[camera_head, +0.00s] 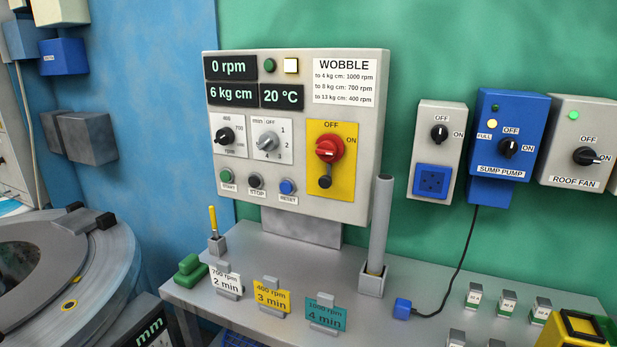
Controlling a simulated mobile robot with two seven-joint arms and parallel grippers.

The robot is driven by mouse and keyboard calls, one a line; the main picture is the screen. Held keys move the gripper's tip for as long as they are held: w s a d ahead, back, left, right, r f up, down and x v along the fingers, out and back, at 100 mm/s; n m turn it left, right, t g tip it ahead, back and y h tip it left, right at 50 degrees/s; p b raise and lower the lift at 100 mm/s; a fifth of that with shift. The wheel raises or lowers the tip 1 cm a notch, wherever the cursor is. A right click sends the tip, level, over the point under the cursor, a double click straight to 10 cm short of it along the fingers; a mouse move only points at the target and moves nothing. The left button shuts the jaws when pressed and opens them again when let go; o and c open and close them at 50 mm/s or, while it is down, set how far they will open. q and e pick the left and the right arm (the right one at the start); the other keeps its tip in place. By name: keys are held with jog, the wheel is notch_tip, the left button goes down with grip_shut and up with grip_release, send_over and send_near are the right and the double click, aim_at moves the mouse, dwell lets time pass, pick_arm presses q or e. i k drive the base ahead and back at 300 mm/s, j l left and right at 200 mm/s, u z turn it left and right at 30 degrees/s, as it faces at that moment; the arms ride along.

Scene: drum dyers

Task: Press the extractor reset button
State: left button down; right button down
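The extractor control panel (375,150) is a light grey box on a stand behind the grey table. Its blue reset button (287,187), labelled RESET, sits at the lower middle. The black stop button (255,181) and green start button (225,175) are to its left. The displays read 0 rpm, 6 kg cm and 20 °C. A red rotary switch (329,148) on a yellow plate is to the right of the reset button. Neither gripper shows in the head view. Nothing covers the reset button.
On the table (225,310) stand several rpm cards, including a yellow one (272,297), and a grey rod (379,225) in a holder. A round drum machine (110,250) is at left. Sump pump (500,130) and roof fan (575,120) boxes are at right.

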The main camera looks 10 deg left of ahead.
aim_at(287, 187)
jog(key=i+j+z, duration=0.15)
jog(key=i, duration=0.3)
jog(key=i+z, duration=0.2)
jog(key=i, duration=0.25)
